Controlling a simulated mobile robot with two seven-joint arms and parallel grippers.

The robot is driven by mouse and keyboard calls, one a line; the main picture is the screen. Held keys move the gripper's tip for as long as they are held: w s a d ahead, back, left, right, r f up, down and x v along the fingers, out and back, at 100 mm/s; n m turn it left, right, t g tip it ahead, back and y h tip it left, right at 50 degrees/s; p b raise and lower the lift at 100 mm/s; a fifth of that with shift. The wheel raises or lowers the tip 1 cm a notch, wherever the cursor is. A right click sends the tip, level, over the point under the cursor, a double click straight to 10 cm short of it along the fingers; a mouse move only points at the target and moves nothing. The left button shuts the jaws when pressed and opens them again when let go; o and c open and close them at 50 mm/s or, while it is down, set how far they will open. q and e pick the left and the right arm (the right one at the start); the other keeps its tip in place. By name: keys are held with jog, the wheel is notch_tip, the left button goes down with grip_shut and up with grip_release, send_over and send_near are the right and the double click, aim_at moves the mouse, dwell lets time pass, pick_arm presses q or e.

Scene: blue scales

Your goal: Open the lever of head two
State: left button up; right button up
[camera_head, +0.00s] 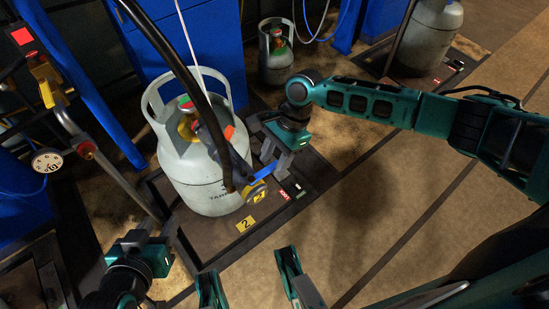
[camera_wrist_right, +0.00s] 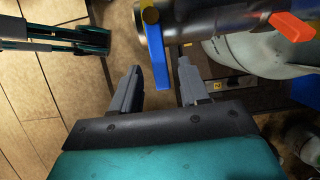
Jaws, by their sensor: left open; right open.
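The blue lever (camera_head: 267,172) sticks out from head two (camera_head: 256,190), a filling head with a yellow ring, on the near side of the grey gas cylinder (camera_head: 208,170). A yellow tag with a 2 (camera_head: 245,224) lies below it. My right gripper (camera_head: 272,164) is at the lever. In the right wrist view the blue lever (camera_wrist_right: 160,62) points toward the palm, between the open fingers of my right gripper (camera_wrist_right: 159,72), with gaps on both sides. My left gripper (camera_head: 150,237) is low at the left, apart from the cylinder; its fingers are small and dark.
The cylinder stands on a dark scale platform (camera_head: 180,245). A black hose (camera_head: 180,65) and a red-tipped handle (camera_head: 228,132) rise above the head. A metal rail with a dial gauge (camera_head: 46,160) is at the left. Open floor (camera_head: 400,220) lies right.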

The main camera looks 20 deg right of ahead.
jog(key=shift+c, duration=0.2)
grip_shut()
dwell(0.4)
